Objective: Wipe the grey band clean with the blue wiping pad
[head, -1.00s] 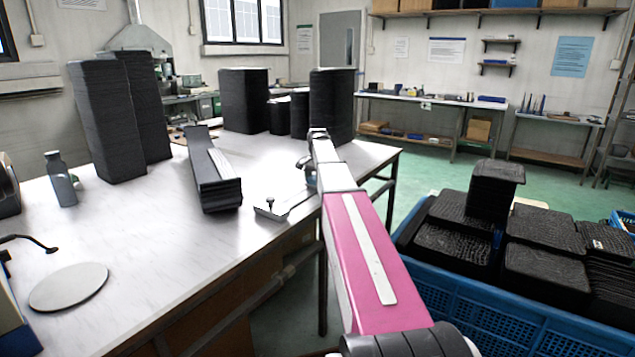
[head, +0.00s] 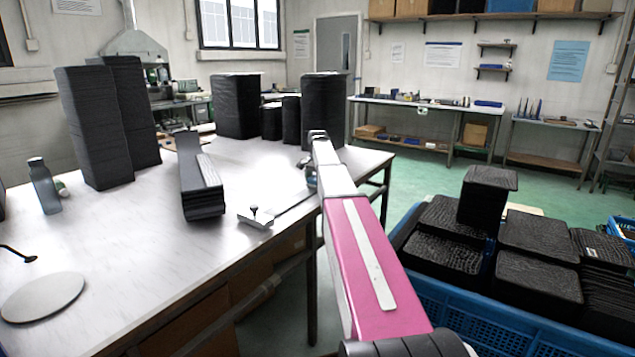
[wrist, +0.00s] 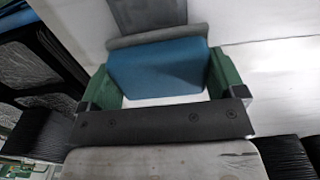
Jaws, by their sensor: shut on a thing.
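In the wrist view the blue wiping pad (wrist: 158,70) sits between the two green fingers of my gripper (wrist: 163,82), which is shut on it. A grey strip lies along the pad's far edge. The dark grey band (wrist: 148,14) runs away beyond the pad on a white surface. In the head view a thin grey strip (head: 292,202), which looks like the band, lies near the table's right edge and runs toward my arm. My gripper is mostly hidden behind my pink arm there. I cannot tell whether the pad touches the band.
A small metal piece with a black knob (head: 255,217) stands by the strip's left end. A dark stack (head: 203,205) and tall black stacks (head: 98,130) stand on the white table (head: 130,260). A blue crate (head: 470,312) of black trays is at right.

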